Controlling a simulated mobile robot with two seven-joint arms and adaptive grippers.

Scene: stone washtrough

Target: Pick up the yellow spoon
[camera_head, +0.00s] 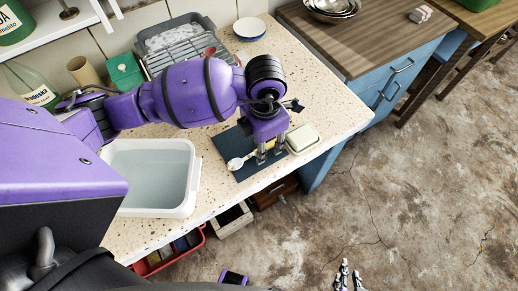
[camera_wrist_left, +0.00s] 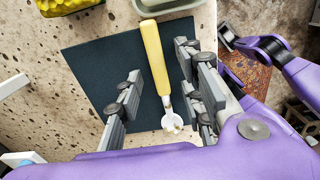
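The yellow spoon (camera_wrist_left: 154,58) lies on a dark mat (camera_wrist_left: 88,65), with a yellow handle and a pale bowl. My left gripper (camera_wrist_left: 158,90) is open, with its fingers on either side of the spoon and apart from it. In the head view, the spoon's pale bowl (camera_head: 235,164) shows left of the left gripper (camera_head: 270,153), and part of the handle is hidden. My right gripper (camera_head: 349,277) looks open and empty, over the floor at the bottom of the head view.
A soap dish (camera_head: 302,138) stands close right of the left gripper. A white basin of water (camera_head: 190,195) is to the left on the speckled counter (camera_head: 325,85). A dish rack (camera_head: 185,52) and a bowl (camera_head: 249,28) stand behind. The counter's front edge is near the mat.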

